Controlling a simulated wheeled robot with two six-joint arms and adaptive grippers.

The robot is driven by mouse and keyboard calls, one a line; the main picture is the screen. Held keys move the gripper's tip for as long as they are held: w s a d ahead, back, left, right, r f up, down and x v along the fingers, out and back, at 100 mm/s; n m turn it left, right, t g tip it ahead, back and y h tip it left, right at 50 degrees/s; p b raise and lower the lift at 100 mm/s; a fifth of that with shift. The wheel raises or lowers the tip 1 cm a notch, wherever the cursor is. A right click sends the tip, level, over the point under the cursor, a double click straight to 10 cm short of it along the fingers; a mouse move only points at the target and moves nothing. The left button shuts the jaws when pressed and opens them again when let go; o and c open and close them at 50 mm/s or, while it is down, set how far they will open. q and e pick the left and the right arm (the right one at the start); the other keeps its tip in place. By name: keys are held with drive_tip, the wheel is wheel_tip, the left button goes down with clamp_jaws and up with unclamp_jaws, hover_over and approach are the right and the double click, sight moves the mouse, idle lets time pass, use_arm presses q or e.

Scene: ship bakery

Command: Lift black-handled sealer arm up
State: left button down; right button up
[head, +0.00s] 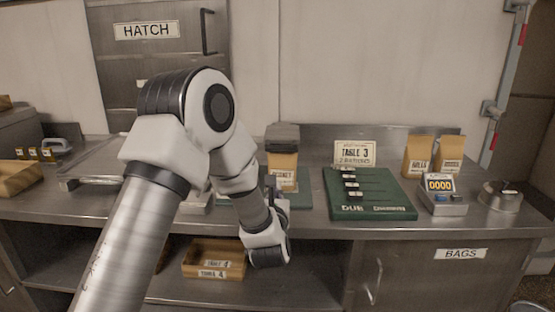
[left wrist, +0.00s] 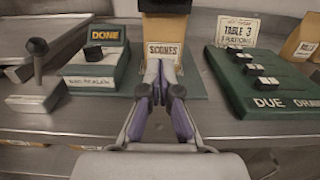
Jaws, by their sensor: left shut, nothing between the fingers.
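The bag sealer (left wrist: 92,84) shows at the left of the left wrist view, with a pale labelled body. A grey post with a black knob handle (left wrist: 38,46) stands at its left end, above a pale block (left wrist: 36,98). In the head view my left arm hides most of the sealer; a pale bit of its base (head: 198,206) shows. My left gripper (left wrist: 160,74) is shut and empty, right of the black knob and apart from it. It is in front of the SCONES bag (left wrist: 166,38); I cannot tell whether it touches. My right gripper is not in view.
The SCONES bag stands on a green base (left wrist: 194,82), right of a DONE sign (left wrist: 104,33). A green order board (head: 372,206) with a TABLE 3 card (head: 354,152) is to the right. A scale (head: 441,200) and two paper bags are farther right. A wooden crate (head: 214,254) sits below the counter.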

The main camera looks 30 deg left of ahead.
sight(282, 140)
use_arm(q)
drive_tip(key=w+a+r+p, duration=0.4)
drive_tip(key=w+a, duration=0.1)
drive_tip(key=w, duration=0.3)
drive_tip(key=shift+w, duration=0.2)
